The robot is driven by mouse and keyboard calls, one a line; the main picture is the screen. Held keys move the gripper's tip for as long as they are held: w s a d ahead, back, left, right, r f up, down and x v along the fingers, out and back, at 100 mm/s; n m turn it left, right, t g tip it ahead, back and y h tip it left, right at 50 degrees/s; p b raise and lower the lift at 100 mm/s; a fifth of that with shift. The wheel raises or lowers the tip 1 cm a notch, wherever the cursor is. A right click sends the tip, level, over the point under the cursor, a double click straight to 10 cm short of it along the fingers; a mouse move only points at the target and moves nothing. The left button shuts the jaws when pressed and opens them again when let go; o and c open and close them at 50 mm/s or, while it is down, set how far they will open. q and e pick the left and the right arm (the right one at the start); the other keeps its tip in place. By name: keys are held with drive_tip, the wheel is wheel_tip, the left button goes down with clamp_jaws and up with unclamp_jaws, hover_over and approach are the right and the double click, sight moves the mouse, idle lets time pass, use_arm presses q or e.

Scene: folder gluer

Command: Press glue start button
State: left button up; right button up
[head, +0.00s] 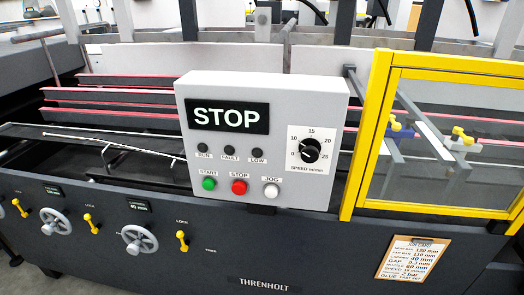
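A light grey control box (270,88) faces me in the middle of the head view. Its green button (209,184), labelled START, is at the lower left of the box. A red button (239,187) labelled STOP and a white button (271,190) labelled JOG sit to its right. The black display (227,117) reads STOP. Dark lamps (229,150) labelled RUN, FAULT and LOW are above the buttons. No button is labelled glue. Neither of my grippers is in view, and nothing covers the buttons.
A speed dial (310,150) is on the box's right side. A yellow-framed clear guard (377,130) stands close to the right of the box. Handwheels (139,240) and yellow lock levers (182,240) stick out of the dark front panel below. A job card (410,262) hangs at lower right.

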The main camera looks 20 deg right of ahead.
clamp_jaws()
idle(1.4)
